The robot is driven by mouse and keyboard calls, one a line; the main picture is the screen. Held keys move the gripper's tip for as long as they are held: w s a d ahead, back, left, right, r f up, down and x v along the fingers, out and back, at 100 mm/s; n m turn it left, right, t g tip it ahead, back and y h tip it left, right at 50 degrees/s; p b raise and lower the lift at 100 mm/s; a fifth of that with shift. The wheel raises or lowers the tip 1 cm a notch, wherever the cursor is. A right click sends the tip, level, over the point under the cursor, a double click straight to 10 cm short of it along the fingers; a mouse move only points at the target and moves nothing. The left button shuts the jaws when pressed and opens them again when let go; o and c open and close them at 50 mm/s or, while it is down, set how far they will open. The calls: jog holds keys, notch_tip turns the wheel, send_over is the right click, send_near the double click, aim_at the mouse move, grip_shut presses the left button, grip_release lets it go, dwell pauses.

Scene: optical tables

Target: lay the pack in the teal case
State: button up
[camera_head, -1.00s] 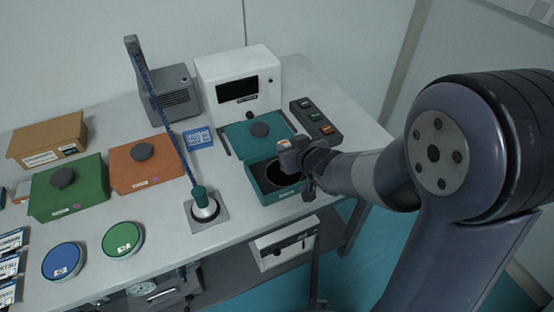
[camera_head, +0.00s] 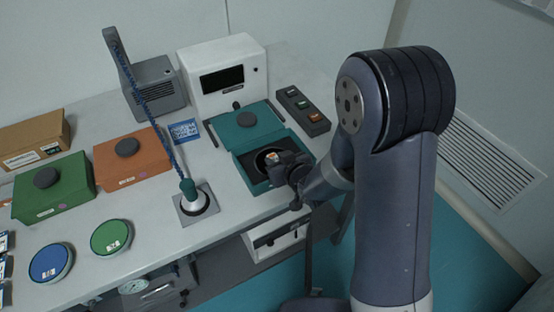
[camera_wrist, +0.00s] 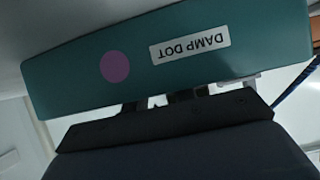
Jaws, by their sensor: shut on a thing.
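The teal case (camera_head: 246,178) stands open on the bench, its lid (camera_head: 268,118) laid back with a dark round knob on it. Its inside is dark with a round recess. My gripper (camera_head: 277,158) is over the case opening, low and near its right side. In the wrist view the case's front wall (camera_wrist: 130,88), with a pink dot and a "DAMP DOT" label, covers the fingertips and the pack. I cannot tell whether the pack touches the case floor.
A white instrument (camera_head: 225,75) stands behind the case and a button box (camera_head: 303,110) to its right. A post with a blue cord (camera_head: 165,130) rises to the left. Green (camera_head: 55,190) and orange (camera_head: 133,163) boxes and two round tins (camera_head: 110,237) stand farther left.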

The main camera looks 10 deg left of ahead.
jog(key=shift+f, duration=0.2)
jog(key=o, duration=0.9)
jog(key=shift+o, duration=0.2)
jog(key=shift+r, duration=0.15)
jog(key=shift+r, duration=0.15)
jog(key=v, duration=1.2)
